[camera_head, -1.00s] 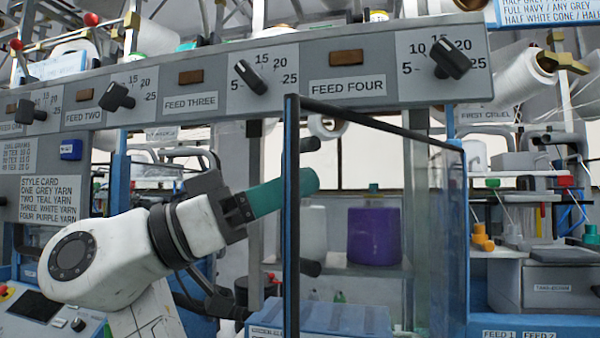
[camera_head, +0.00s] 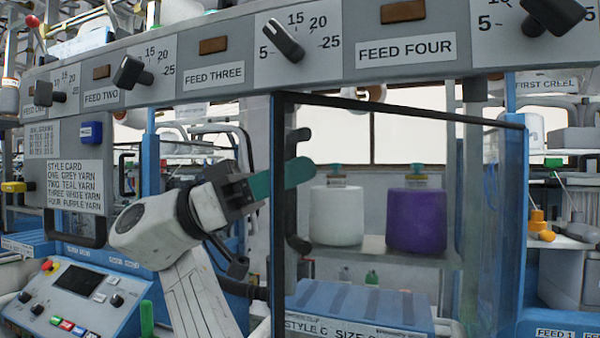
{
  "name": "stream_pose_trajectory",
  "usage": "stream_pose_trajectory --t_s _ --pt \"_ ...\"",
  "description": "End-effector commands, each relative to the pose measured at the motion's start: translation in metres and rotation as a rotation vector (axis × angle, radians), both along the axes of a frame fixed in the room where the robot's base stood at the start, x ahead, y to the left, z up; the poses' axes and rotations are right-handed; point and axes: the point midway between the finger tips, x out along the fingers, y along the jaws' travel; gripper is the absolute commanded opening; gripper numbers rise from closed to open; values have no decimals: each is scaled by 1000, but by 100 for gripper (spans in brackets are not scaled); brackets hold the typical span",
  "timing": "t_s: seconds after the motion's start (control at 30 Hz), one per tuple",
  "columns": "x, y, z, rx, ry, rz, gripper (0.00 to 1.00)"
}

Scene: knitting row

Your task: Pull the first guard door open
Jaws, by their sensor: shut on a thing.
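My gripper (camera_head: 300,174), with teal fingers, reaches from the left and is shut on the handle. The fingers hide the handle's middle part. Through the door I see a white cone (camera_head: 337,216) and a purple cone (camera_head: 416,220) on a shelf.
The feed panel (camera_head: 213,77) with dials runs across above my arm. A control box (camera_head: 75,300) with a screen and buttons stands at lower left. A blue case (camera_head: 360,303) lies low behind the glass. A grey box (camera_head: 565,278) and shelf items stand at right.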

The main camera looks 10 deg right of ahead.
Motion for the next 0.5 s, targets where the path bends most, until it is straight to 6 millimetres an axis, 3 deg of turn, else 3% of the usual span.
stream_pose_trajectory --t_s 0.3,0.33,0.5 --pt "1 -1 -3 0 6 -1 0" --pt "1 -1 -3 0 6 -1 22" --pt "1 0 -2 -1 4 -1 39"
